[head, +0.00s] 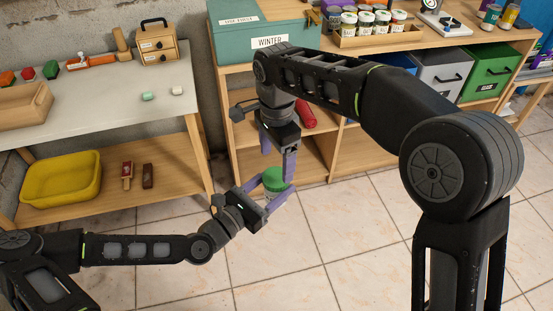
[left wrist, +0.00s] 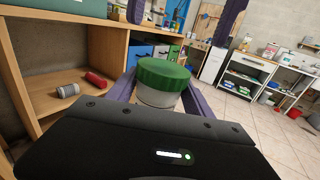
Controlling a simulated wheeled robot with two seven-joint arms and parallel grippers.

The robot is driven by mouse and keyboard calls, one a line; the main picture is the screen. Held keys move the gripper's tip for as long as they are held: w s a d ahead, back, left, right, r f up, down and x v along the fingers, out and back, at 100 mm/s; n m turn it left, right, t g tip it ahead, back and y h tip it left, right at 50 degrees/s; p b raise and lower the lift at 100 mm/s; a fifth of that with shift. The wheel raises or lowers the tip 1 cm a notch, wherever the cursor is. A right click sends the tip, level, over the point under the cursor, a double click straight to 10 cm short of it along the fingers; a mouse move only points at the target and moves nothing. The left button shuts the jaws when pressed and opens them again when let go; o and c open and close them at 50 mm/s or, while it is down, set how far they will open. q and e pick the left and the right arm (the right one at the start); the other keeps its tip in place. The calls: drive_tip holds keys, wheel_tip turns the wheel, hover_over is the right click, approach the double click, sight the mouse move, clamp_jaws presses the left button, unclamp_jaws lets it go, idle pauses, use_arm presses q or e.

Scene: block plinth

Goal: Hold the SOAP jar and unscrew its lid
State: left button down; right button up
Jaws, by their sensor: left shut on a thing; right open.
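The jar (left wrist: 156,96) has a pale body and a ribbed green lid (head: 273,175); the lid also shows in the left wrist view (left wrist: 163,73). My left gripper (head: 272,190) is shut on the jar's body below the lid and holds it upright in the air, in front of the shelf. No SOAP label is readable. My right gripper (head: 278,164) points down just above the lid with its purple fingers apart. Whether a right finger touches the lid, I cannot tell. Most of the jar's body is hidden by the left fingers.
A wooden shelf unit (head: 238,150) stands behind the grippers, with a red roll (head: 306,114) inside and a teal WINTER box (head: 235,30) on top. A white-topped table (head: 110,105) and a yellow bin (head: 61,178) are at left. The tiled floor in front is clear.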

sight(276, 177)
wheel_tip(276, 177, up, 3)
drive_tip(key=m, duration=0.3)
drive_tip(key=shift+s, duration=0.1)
drive_tip(key=shift+f, duration=4)
drive_tip(key=shift+c, duration=0.5)
drive_tip(key=c, duration=1.4)
drive_tip(key=shift+o, duration=0.2)
drive_tip(key=n, duration=0.3)
drive_tip(key=shift+n, duration=0.4)
